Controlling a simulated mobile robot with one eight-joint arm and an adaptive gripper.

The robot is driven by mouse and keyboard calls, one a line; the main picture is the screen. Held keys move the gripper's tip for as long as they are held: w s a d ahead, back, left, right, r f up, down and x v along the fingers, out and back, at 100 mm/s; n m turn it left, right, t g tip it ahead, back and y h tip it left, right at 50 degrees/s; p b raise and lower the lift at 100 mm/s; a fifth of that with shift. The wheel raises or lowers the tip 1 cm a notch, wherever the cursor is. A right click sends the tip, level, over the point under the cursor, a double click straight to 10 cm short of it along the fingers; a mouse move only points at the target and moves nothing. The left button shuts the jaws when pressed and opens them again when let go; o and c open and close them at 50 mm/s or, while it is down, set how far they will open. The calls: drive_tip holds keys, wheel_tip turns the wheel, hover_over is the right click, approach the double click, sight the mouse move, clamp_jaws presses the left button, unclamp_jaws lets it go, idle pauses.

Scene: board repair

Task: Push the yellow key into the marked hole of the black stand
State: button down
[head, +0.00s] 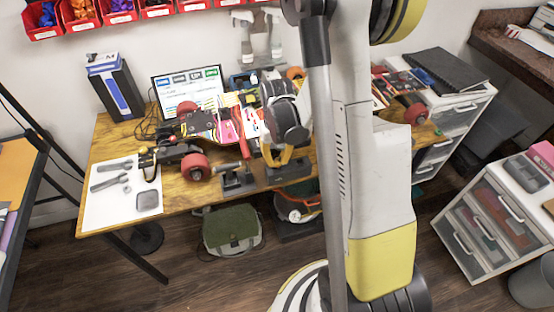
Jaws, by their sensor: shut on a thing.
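My gripper (284,155) hangs over the front right part of the wooden table, pointing down. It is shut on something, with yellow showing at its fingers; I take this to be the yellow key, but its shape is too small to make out. Right below the fingers is a low black block (288,174), which looks like the black stand. A similar black block (238,183) with a metallic cylinder on it sits just to the left. Any marked hole is too small to see or hidden. I cannot tell whether the held thing touches the block.
A skateboard with red wheels (195,167) lies left of and behind my gripper. A white mat (112,207) with grey tools covers the table's left end. A screen (190,85) and a dark blue box (116,92) stand behind. My arm hides the table's right part.

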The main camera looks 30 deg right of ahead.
sight(277, 156)
drive_tip(key=shift+f+b, duration=1)
drive_tip(key=shift+b, duration=0.2)
idle(1.6)
drive_tip(key=c, duration=1)
unclamp_jaws()
drive_tip(key=shift+o, duration=0.2)
drive_tip(key=shift+r, duration=0.2)
drive_tip(key=shift+r+p, duration=1)
drive_tip(key=shift+r, duration=0.35)
drive_tip(key=shift+r, duration=0.15)
drive_tip(key=shift+r+p, duration=2.1)
drive_tip(key=shift+r, duration=0.75)
